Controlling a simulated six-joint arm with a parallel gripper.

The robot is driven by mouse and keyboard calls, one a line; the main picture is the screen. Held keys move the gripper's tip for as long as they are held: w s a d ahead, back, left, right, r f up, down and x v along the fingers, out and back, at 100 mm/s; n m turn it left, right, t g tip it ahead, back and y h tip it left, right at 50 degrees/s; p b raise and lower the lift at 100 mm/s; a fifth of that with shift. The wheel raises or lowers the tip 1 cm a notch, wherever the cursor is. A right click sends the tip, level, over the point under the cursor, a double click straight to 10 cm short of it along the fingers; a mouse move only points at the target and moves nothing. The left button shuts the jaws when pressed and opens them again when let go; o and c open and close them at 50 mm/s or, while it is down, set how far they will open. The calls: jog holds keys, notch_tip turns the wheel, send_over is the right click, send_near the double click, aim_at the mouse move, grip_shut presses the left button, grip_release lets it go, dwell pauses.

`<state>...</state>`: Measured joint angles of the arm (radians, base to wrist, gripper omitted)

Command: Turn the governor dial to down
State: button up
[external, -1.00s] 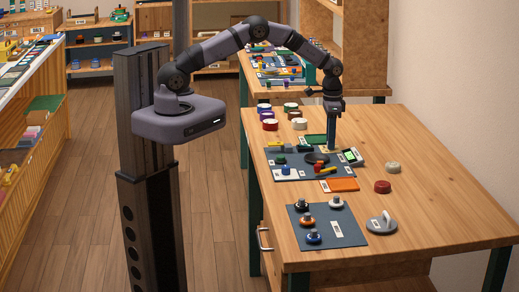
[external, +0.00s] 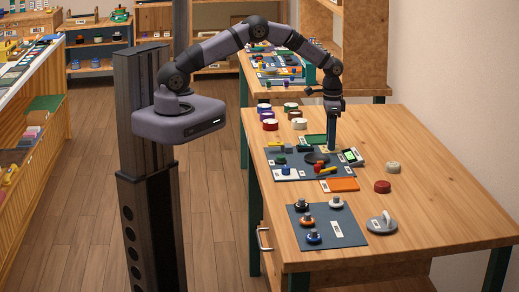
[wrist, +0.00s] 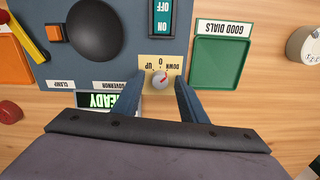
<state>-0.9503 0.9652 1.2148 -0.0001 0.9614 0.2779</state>
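The governor dial (wrist: 160,82) is a small pale round knob with a red mark, on a yellow plate (wrist: 146,60) lettered UP, 0 and DOWN, upside down in the wrist view. The red mark slants toward the upper right, on the side of the DOWN lettering. My gripper (wrist: 160,86) is over the dial with one finger on each side. A gap shows between the fingers and the knob, so it looks open. In the external view my gripper (external: 332,150) points straight down at the panel (external: 290,152), and the dial is hidden there.
A black dome (wrist: 95,30) and an ON/OFF switch (wrist: 161,15) are close to the dial. A green GOOD DIALS tray (wrist: 217,62) lies to the right. A screen reading READY (wrist: 108,101) is by my left finger. Loose knobs stand on the table.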

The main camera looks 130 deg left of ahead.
jog(key=shift+r+b, duration=0.85)
jog(key=shift+r, duration=2.8)
